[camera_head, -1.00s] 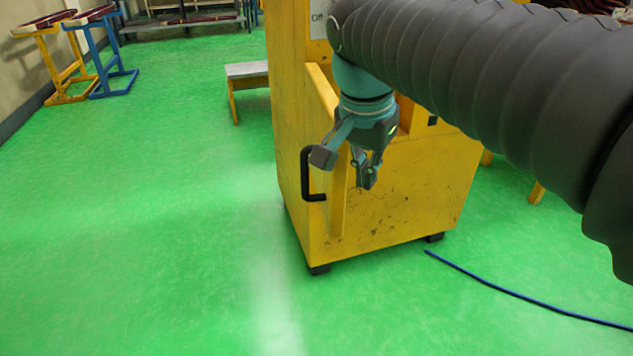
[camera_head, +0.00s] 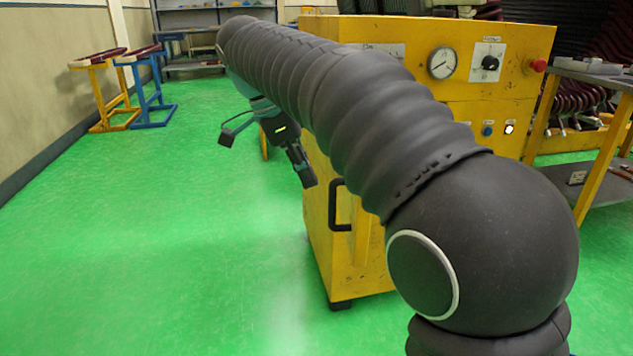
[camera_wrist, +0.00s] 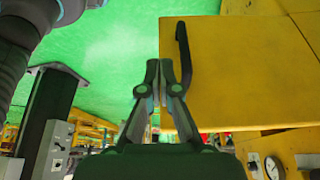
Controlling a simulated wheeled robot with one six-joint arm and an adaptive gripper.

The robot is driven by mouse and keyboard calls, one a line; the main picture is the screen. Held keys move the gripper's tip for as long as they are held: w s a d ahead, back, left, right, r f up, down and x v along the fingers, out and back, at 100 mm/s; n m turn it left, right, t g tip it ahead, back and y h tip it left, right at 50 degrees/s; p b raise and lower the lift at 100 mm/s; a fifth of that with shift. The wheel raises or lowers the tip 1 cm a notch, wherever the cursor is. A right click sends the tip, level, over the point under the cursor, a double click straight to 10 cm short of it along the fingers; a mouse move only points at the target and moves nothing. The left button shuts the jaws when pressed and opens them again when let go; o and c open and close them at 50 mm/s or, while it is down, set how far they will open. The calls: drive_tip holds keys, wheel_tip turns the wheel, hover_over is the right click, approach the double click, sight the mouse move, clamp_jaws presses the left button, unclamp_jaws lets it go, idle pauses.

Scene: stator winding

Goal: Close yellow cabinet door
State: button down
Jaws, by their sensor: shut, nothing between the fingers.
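The yellow cabinet (camera_head: 440,40) stands right of centre, partly hidden behind my arm. Its yellow door (camera_head: 318,215) carries a black bar handle (camera_head: 336,205). In the wrist view the door (camera_wrist: 240,65) is a broad flat panel, with its handle (camera_wrist: 184,55) along the left edge. A dark gap shows below the panel, so the door looks ajar; its exact angle is unclear. My gripper (camera_head: 306,178) is shut and empty, on the outer left side, a little above and left of the handle. In the wrist view its fingertips (camera_wrist: 159,70) are together beside the handle, with no clear contact.
A gauge (camera_head: 442,63), a knob and a red button (camera_head: 539,66) sit on the cabinet's upper panel. A work table (camera_head: 600,110) stands at right. Yellow and blue stands (camera_head: 150,85) are at the back left. The green floor (camera_head: 150,240) at left is clear.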

drive_tip(key=d+f+b, duration=0.1)
drive_tip(key=d+f, duration=0.6)
drive_tip(key=shift+w+f+b, duration=0.25)
drive_tip(key=shift+w+b, duration=0.05)
drive_tip(key=shift+w, duration=0.15)
